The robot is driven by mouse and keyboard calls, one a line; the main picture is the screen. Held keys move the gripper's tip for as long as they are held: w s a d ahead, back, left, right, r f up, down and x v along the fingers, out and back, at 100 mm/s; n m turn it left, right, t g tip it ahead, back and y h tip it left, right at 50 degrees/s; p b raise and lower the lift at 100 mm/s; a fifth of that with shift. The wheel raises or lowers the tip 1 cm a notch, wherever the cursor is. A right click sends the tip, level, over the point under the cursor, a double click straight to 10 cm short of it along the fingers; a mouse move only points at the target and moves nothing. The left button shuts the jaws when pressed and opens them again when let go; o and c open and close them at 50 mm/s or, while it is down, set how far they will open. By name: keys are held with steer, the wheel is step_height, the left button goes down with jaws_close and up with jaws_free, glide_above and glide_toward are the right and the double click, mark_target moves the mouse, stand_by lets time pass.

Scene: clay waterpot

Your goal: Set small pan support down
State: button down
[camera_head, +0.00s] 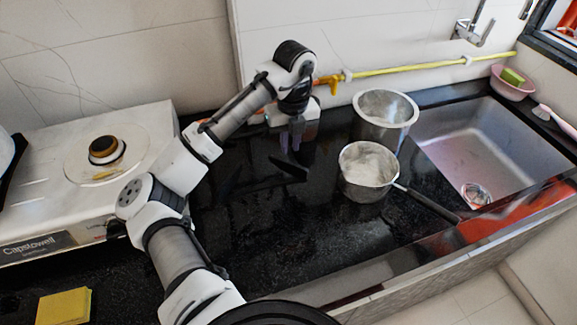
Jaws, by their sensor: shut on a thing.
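My gripper (291,143) points down over the black countertop, left of the two metal pots. A thin dark piece (289,168) shows at and just below its fingertips; it looks like part of the small pan support, and the gripper is shut on it. The piece is dark against the dark counter, so its full outline is hard to make out. I cannot tell whether it touches the counter.
A saucepan (367,176) with a dark handle and a taller metal pot (384,122) stand right of my gripper. The sink (485,150) lies farther right. The white stove (60,200) with one bare burner (105,150) is at left.

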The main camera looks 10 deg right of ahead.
step_height(320, 180, down, 9)
steer(key=shift+f+p, duration=0.1)
steer(key=shift+p, duration=0.3)
steer(key=c, duration=1.4)
jaws_free()
steer(key=r, duration=0.4)
steer(key=r+b, duration=0.1)
steer(key=r, duration=0.7)
steer(key=shift+d, duration=0.25)
